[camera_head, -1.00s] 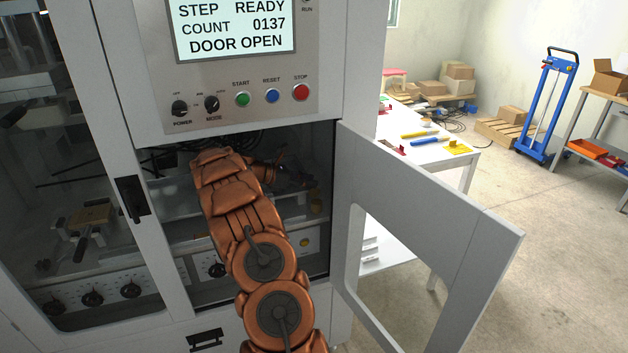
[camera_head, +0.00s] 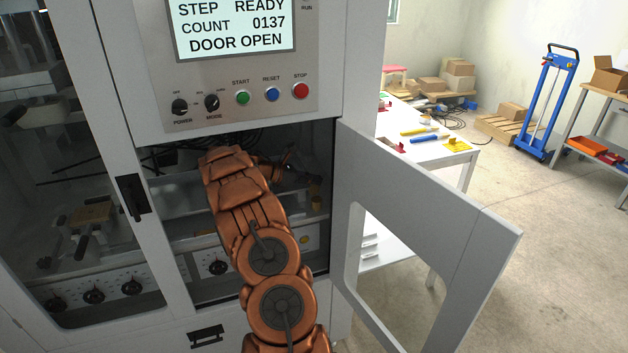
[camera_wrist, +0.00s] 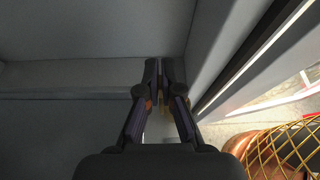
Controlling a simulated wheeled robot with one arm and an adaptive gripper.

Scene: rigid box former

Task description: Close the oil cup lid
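A small brass-coloured fitting, which looks like the oil cup, (camera_head: 316,201) stands inside the open cabinet near its right wall in the head view. Whether its lid is up or down is too small to tell. My gripper (camera_head: 291,168) is inside the cabinet, just up and left of this fitting, and is dark and partly lost in shadow. In the wrist view my gripper (camera_wrist: 163,72) has its two fingertips close together with nothing seen held at the tips. A brass-coloured patch (camera_wrist: 165,108) shows between the fingers, mostly hidden by them.
The cabinet door (camera_head: 430,215) stands open to the right. The cabinet's right wall runs close beside my gripper. A grey ledge (camera_wrist: 75,72) crosses the wrist view. A control panel (camera_head: 240,95) is above the opening. Cables and a rail lie inside behind my arm.

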